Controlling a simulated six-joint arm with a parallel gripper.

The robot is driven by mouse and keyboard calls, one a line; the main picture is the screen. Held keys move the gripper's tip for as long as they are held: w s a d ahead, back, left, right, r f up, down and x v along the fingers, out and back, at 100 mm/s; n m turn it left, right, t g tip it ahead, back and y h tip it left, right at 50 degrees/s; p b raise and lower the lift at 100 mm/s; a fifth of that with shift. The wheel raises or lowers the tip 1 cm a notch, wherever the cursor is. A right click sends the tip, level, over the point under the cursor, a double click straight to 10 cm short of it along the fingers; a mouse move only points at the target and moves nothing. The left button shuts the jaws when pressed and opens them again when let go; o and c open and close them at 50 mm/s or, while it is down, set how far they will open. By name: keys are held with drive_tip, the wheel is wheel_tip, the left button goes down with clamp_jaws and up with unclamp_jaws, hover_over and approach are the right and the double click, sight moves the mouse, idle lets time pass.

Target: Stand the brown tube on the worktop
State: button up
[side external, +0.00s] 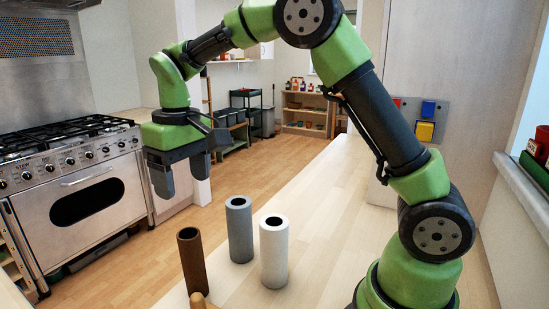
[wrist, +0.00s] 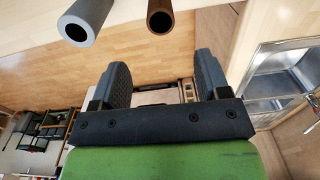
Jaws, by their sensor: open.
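The brown tube (side external: 194,267) looks upright on the pale worktop (side external: 318,205), near its left edge in the side view. Its lower end is close to the picture's bottom edge and partly hidden by a tan rounded wooden thing. My gripper (side external: 181,180) is open and empty, raised above and beyond the brown tube, with clear space between them. In the wrist view the brown tube's open end (wrist: 160,16) shows at the top, beyond the fingertips of my gripper (wrist: 162,72), not between them.
A grey tube (side external: 240,233) and a white tube (side external: 274,256) stand upright right of the brown one. The tan wooden thing (side external: 200,301) is close by the brown tube's foot. The worktop behind the tubes is clear. A range cooker (side external: 75,185) stands at the left.

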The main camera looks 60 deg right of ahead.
drive_tip(key=s+d+r+m+t+y, duration=0.1)
drive_tip(key=s+r+m+t, duration=0.15)
drive_tip(key=s+r, duration=0.65)
drive_tip(key=s+f+m+t, duration=0.1)
drive_tip(key=s+t, duration=0.3)
drive_tip(key=s, duration=0.8)
drive_tip(key=shift+f+y, duration=0.4)
drive_tip(key=shift+f, duration=0.05)
